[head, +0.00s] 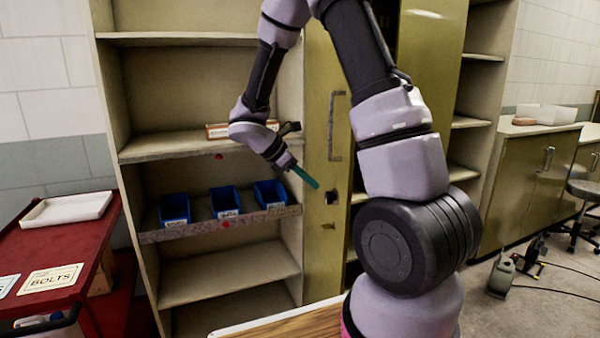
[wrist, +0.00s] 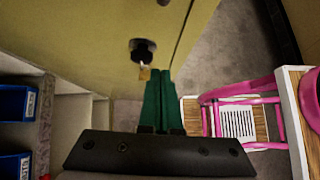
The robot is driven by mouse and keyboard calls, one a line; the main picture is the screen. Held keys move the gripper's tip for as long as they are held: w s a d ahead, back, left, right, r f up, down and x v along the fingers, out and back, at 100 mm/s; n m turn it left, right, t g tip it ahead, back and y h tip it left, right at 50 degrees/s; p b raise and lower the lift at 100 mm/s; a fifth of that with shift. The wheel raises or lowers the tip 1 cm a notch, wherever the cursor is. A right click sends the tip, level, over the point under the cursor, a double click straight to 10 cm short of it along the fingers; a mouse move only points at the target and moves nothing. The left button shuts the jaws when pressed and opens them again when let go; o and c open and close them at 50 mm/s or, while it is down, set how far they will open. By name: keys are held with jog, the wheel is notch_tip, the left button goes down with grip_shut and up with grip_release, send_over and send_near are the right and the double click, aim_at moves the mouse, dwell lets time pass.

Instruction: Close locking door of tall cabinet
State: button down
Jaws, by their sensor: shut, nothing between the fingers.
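The tall cabinet door (head: 322,150) is an olive-yellow panel with a long vertical handle (head: 336,125) and a dark lock (head: 333,198) below it. It stands between shelf bays. In the wrist view the door face (wrist: 90,30) fills the upper left, and its lock (wrist: 143,50) has a key with a small tag hanging from it. Floor shows past the door's right edge, so the door looks ajar. My gripper (head: 313,183) has green fingers, shut and empty, pointing at the door just left of the lock. In the wrist view the fingertips (wrist: 160,76) appear just below and right of the key; contact is unclear.
Blue bins (head: 225,202) sit on the open shelves at left. A red cart (head: 60,240) with a white tray stands further left. A second yellow panel (head: 430,70) is behind my arm. A pink-framed piece with wooden boards (wrist: 240,118) stands at right in the wrist view.

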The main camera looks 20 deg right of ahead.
aim_at(340, 193)
jog(key=d, duration=0.1)
jog(key=d+f, duration=0.1)
jog(key=d, duration=0.1)
jog(key=d+f, duration=0.1)
jog(key=d, duration=0.1)
jog(key=shift+s+d+f, duration=0.1)
jog(key=shift+s, duration=0.15)
jog(key=shift+d, duration=0.55)
